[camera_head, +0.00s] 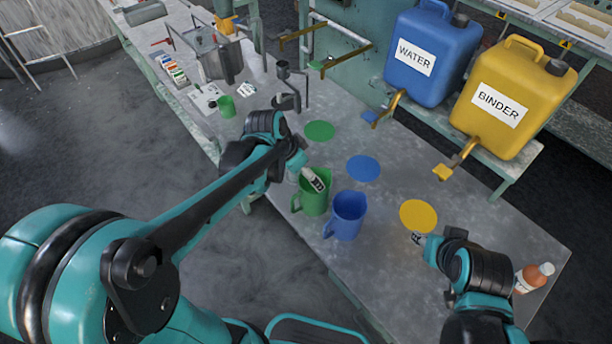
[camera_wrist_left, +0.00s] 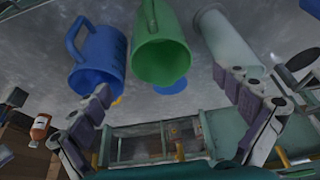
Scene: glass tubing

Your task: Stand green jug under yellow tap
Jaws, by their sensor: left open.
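The green jug (camera_head: 314,201) stands upright on the metal table, just left of the blue jug (camera_head: 346,216). My left gripper (camera_head: 308,173) is at the green jug's top and hides part of its rim. In the left wrist view the green jug (camera_wrist_left: 160,45) shows between the spread fingers of the left gripper (camera_wrist_left: 162,82), with none visibly closed on it. The yellow tap (camera_head: 457,159) comes from the yellow BINDER container (camera_head: 497,98), above and beyond the yellow disc (camera_head: 418,215). My right gripper (camera_head: 418,239) is low near that disc; its opening is unclear.
The blue WATER container (camera_head: 431,52) has its own tap (camera_head: 384,108). Blue (camera_head: 363,168) and green (camera_head: 320,131) discs mark the table. An orange bottle (camera_head: 533,277) stands at the right end. The tabletop around the yellow disc looks mostly clear.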

